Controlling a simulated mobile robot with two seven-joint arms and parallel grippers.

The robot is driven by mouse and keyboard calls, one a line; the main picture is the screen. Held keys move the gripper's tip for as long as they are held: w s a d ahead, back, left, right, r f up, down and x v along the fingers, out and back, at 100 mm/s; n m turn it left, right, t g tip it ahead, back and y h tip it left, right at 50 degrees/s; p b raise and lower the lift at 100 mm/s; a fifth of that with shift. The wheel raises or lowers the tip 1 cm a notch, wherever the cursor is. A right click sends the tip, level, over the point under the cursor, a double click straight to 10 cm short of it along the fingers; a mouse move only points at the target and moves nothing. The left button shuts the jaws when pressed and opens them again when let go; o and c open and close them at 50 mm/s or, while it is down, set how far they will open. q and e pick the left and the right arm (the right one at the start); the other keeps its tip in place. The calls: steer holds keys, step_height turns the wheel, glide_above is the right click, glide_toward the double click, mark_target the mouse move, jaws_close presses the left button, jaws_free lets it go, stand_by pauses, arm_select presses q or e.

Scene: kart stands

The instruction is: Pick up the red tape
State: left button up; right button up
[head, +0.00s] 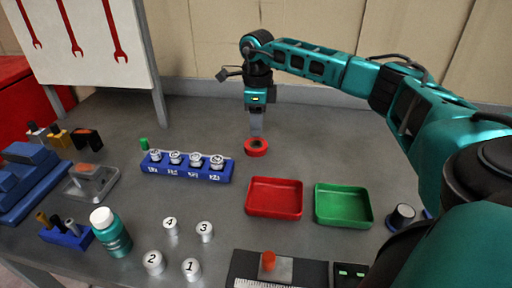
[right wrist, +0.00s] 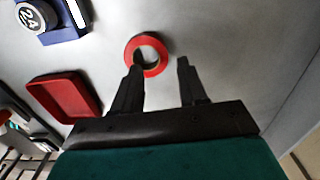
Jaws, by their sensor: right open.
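The red tape (head: 256,147) is a small ring lying flat on the grey table, behind the red tray. It also shows in the right wrist view (right wrist: 157,68), near the tips of my fingers. My right gripper (head: 256,132) points down just above the tape in the head view. In the right wrist view my right gripper (right wrist: 160,65) is open, with its left finger overlapping the ring's lower left part and its right finger outside the ring to the right. Nothing is held between the fingers. I cannot tell whether a finger touches the tape. My left gripper is not in view.
A red tray (head: 274,212) and a green tray (head: 343,221) stand in front of the tape. A blue rack (head: 187,172) with several numbered weights is to the left. A teal bottle (head: 113,240) stands front left. The table right of the tape is clear.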

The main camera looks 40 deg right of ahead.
mark_target(253, 153)
step_height(253, 153, down, 5)
steer(key=shift+w+r, duration=0.1)
steer(key=shift+r, duration=0.1)
jaws_close()
stand_by(0.3)
